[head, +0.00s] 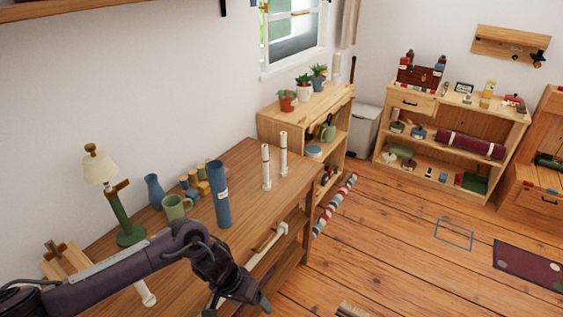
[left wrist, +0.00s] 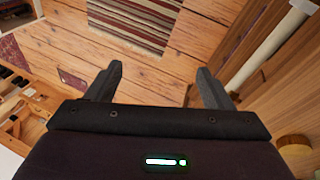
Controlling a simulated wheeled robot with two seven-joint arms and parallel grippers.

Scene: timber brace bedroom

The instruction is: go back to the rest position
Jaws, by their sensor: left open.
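My left arm comes in from the lower left of the head view, over the front of the wooden table (head: 190,250). My left gripper (head: 240,303) points down at the table's front edge, low in the picture. In the left wrist view its two fingers (left wrist: 158,85) stand wide apart with nothing between them. Below them is wooden floor (left wrist: 150,75) with a striped rug (left wrist: 135,20). My right gripper is not in view.
On the table are a green lamp (head: 124,225), a green mug (head: 176,207), a tall blue cylinder (head: 219,195) and two white candlesticks (head: 266,168). A white bar (head: 268,244) runs along the table's front. Shelves (head: 450,140) stand at the back right. The middle floor is mostly clear.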

